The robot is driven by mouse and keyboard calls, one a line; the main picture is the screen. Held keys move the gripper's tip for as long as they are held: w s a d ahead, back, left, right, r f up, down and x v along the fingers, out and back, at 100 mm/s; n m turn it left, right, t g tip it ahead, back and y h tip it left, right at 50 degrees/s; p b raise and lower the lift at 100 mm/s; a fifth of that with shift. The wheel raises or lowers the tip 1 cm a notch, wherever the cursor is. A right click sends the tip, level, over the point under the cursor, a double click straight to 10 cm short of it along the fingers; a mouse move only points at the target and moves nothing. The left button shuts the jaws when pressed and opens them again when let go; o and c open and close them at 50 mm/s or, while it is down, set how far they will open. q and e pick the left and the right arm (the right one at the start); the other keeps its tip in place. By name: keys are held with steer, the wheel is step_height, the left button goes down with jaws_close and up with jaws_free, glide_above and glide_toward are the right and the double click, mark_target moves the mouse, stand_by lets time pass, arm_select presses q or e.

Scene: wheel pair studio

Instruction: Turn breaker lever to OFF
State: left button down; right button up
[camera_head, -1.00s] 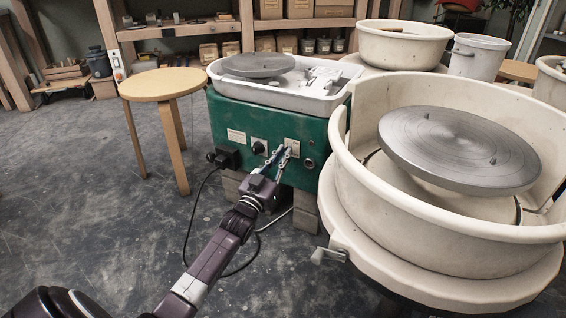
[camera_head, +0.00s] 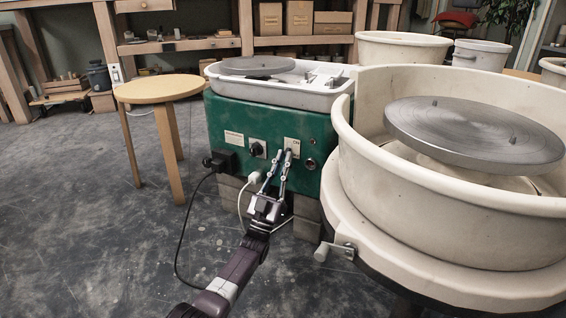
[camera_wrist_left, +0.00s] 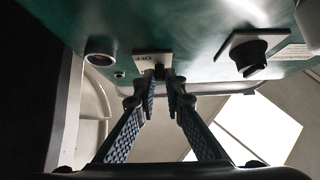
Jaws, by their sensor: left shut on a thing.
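The breaker plate (camera_head: 293,142) is a pale panel on the front of the green wheel housing (camera_head: 222,118). In the wrist view the same plate (camera_wrist_left: 144,60) carries lettering that reads OFF upside down. A small dark breaker lever (camera_wrist_left: 159,71) sticks out of it, between my fingertips. My left gripper (camera_head: 281,158) reaches up to the plate from below, its fingers closed around the lever. In the wrist view the gripper (camera_wrist_left: 158,84) hides part of the lever, so its exact angle is hard to tell. My right gripper does not show.
A black rotary knob (camera_head: 257,149) sits left of the plate, and a black plug (camera_head: 215,161) with a cable is further left. A round socket (camera_head: 311,163) is on the right. A large cream basin (camera_head: 440,215) stands close on the right; a wooden stool (camera_head: 158,88) stands left.

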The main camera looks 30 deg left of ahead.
arm_select(q)
steer(key=shift+f, duration=0.1)
stand_by(0.4)
steer(key=c, duration=2)
jaws_free()
steer(key=shift+y, duration=0.3)
steer(key=v, duration=1.2)
steer(key=shift+w+f, duration=0.15)
